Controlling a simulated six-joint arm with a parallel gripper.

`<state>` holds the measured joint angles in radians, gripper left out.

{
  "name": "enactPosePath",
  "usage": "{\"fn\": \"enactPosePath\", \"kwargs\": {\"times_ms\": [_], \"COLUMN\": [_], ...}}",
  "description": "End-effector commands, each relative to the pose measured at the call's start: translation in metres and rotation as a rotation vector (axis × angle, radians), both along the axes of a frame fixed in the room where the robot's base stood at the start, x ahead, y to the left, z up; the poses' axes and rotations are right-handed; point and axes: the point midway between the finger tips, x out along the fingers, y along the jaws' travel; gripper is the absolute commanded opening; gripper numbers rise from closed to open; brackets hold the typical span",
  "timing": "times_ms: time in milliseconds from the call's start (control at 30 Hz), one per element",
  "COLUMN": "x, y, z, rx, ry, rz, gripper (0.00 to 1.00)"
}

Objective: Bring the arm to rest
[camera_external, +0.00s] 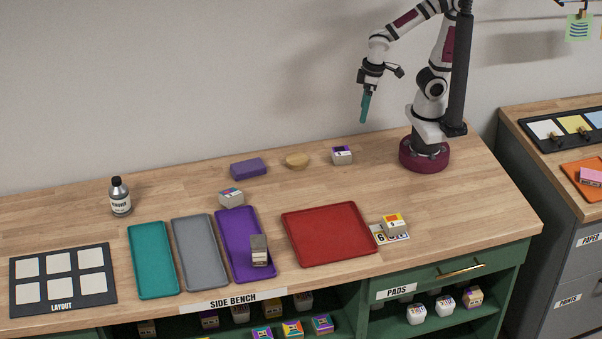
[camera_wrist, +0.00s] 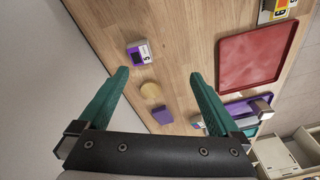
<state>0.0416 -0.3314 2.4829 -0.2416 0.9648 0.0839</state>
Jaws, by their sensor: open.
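My gripper (camera_external: 365,108) hangs above the back of the wooden bench, left of my base, with its fingers pointing down. In the wrist view its two teal fingers (camera_wrist: 158,88) are spread wide apart with nothing between them in their grip. Below it on the bench are a white block with a purple top (camera_external: 342,155), a tan oval piece (camera_external: 297,160) and a purple block (camera_external: 248,168). They also show in the wrist view, the white block (camera_wrist: 139,54) highest in the picture. My gripper touches none of them.
A red tray (camera_external: 328,234), a purple tray (camera_external: 237,228) with a grey block (camera_external: 259,249) on it, a grey tray (camera_external: 199,262) and a teal tray (camera_external: 153,268) line the front. A bottle (camera_external: 120,197) stands left. The bench's back left is mostly clear.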

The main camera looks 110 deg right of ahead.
Motion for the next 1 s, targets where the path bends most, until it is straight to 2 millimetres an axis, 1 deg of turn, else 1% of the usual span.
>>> {"fn": "enactPosePath", "kwargs": {"times_ms": [33,100,200,300,1000], "x": [-0.03,-0.064,-0.087,-0.091,-0.089], "y": [0.013,0.029,0.04,0.042,0.041], "z": [0.006,0.011,0.015,0.015,0.016], "rx": [0.048,0.11,0.156,0.163,0.161], "ry": [0.053,0.13,0.184,0.196,0.192], "rz": [-0.026,-0.055,-0.074,-0.078,-0.079], "gripper": [0.99,0.99,0.99,0.99,0.99]}}
